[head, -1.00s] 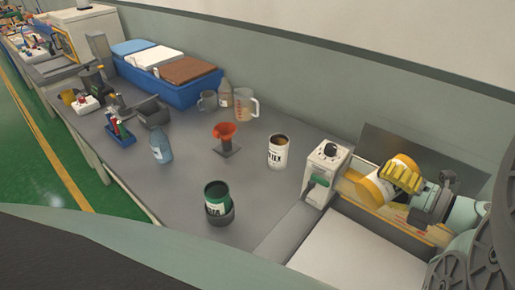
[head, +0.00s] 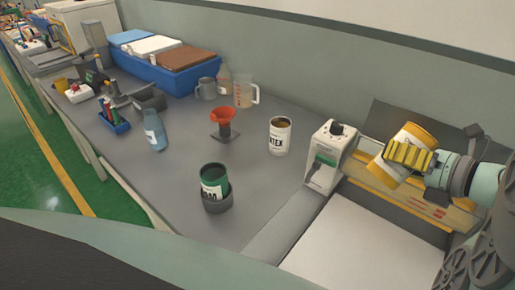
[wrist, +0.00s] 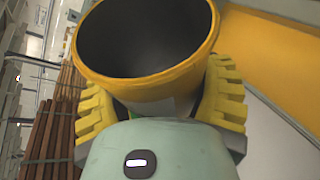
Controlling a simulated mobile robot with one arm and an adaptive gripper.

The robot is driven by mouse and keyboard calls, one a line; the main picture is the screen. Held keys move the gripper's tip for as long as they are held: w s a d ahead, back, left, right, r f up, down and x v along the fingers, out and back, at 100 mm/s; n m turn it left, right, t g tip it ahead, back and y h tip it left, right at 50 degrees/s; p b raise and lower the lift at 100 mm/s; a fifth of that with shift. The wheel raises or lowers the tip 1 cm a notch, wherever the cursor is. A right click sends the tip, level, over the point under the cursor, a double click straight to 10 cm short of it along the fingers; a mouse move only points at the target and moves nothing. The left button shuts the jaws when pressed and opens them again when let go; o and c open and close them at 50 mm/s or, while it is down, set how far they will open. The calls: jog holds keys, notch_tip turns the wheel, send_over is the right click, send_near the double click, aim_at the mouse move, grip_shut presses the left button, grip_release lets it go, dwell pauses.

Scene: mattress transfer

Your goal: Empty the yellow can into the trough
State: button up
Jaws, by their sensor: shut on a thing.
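My gripper (head: 408,155) is shut on the yellow can (head: 403,137), a white can with yellow bands, and holds it tilted above the trough (head: 428,207). In the wrist view, the can (wrist: 150,88) sits between my yellow ribbed fingers. Its yellow-rimmed mouth shows a dark inside, and I see no contents or stream. The trough is long and low, with a yellowish inside and red marks, behind the white panel at the right. The can and my gripper hide part of it. A yellow surface at the right of the wrist view may be the trough.
Blue bins stand behind.

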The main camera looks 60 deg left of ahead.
aim_at(395, 177)
jog(key=shift+f+n+t+b, duration=0.15)
jog(key=shift+n+t+b, duration=0.15)
jog(key=shift+n+b, duration=0.25)
jog(key=shift+s+a+f+n+t+b, duration=0.1)
jog(key=shift+s+f+n+t+b, duration=0.2)
jog(key=shift+s+f+n+b, duration=0.3)
jog(key=shift+s+n+t+h+b, duration=0.25)
jog(key=shift+n+t+h+b, duration=0.05)
jog(key=shift+n+t+b, duration=0.1)
jog(key=f+b, duration=0.1)
jog(key=s+f+n+b, duration=0.1)
jog(key=b, duration=0.1)
jog(key=shift+a+f+t, duration=0.1)
jog(key=shift+f+t, duration=0.05)
jog(key=shift+t, duration=0.25)
jog(key=r+n+p, duration=0.1)
jog(key=p, duration=0.1)
jog(key=r+n+t+p, duration=0.1)
jog(key=p, duration=0.2)
jog(key=shift+s+a+r, duration=0.15)
jog(key=shift+s, duration=0.2)
